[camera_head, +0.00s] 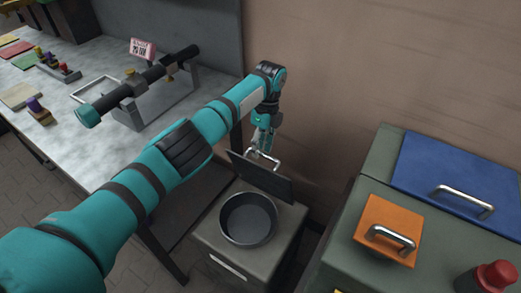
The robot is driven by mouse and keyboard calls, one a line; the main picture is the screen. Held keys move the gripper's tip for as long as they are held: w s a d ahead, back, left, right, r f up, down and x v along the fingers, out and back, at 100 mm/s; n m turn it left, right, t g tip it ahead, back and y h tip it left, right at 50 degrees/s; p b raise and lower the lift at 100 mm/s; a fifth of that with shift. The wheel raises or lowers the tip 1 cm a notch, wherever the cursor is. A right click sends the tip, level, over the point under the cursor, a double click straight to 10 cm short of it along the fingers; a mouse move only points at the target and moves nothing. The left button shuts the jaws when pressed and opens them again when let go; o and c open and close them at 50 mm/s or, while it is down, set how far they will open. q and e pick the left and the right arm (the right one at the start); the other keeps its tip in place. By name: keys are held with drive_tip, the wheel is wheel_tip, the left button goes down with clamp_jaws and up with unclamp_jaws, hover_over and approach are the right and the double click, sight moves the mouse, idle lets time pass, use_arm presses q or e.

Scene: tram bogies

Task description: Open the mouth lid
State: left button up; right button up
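A dark flat lid (258,178) stands raised and tilted at the back of a low grey-green cabinet (218,252). Its light metal handle (276,160) shows at the lid's upper edge. In front of the lid, the round dark mouth (248,219) in the cabinet top is uncovered and looks empty. My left gripper (262,145) reaches down from above, with its fingertips at the handle. The fingers are small and overlap the handle, so whether they are closed around it is unclear. My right gripper is out of view.
A grey workbench (70,118) on the left holds a dark bar on a stand (165,98), stamps and coloured pads. A green cabinet on the right carries an orange lid (375,217), a blue lid (450,170) and a red knob (497,274). A brown wall is close behind.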

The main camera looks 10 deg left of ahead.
use_arm(q)
drive_tip(key=v, duration=1)
drive_tip(key=shift+d+r, duration=0.15)
drive_tip(key=shift+w, duration=0.1)
